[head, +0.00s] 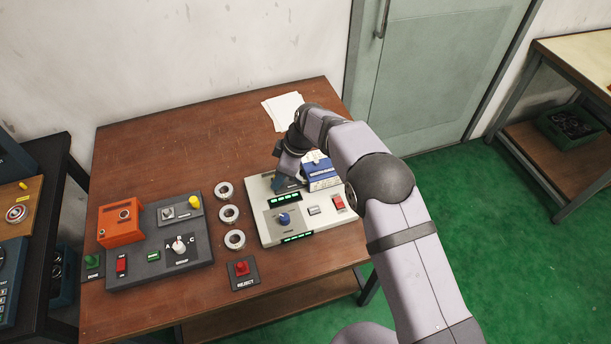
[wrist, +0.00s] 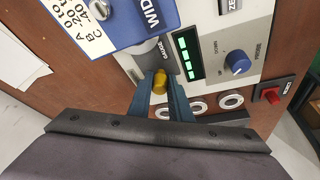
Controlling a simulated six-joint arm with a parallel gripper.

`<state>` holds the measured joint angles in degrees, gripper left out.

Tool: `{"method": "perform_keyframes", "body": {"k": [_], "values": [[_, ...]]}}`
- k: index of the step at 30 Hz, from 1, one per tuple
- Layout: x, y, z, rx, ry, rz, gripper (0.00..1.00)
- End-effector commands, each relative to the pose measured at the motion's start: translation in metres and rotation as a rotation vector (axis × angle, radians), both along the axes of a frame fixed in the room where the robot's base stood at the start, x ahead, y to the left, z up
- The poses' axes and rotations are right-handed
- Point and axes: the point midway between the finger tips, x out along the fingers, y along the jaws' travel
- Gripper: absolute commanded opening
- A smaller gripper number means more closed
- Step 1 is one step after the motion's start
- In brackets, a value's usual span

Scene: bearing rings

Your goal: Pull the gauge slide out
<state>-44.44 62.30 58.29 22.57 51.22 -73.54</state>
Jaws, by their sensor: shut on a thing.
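In the wrist view the gauge slide (wrist: 151,52) is a grey part lettered GAUGE, with a yellow knob (wrist: 160,80) at its end. It sits on the light grey instrument panel (wrist: 210,85), beside a green digit display (wrist: 188,56). My gripper (wrist: 160,87) is shut on the yellow knob, one blue finger on each side. In the head view my gripper (head: 282,180) is at the left side of the same panel (head: 270,236), and it hides the knob there. How far the slide stands out cannot be told.
A blue block (head: 322,174) stands on the panel close to my gripper. Three metal rings (head: 228,214) lie in a column to the left. A dark control panel (head: 160,262) with an orange box (head: 120,222) stands farther left. A red REJECT button (head: 242,270) is in front.

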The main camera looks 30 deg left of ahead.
Motion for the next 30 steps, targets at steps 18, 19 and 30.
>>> {"method": "perform_keyframes", "body": {"k": [18, 19, 30], "values": [[-0.027, 0.02, -0.009, -0.016, 0.008, 0.006, 0.02], [-0.028, 0.021, -0.009, -0.016, 0.008, 0.006, 0.02], [-0.042, 0.035, -0.009, -0.015, 0.007, 0.007, 0.02]]}}
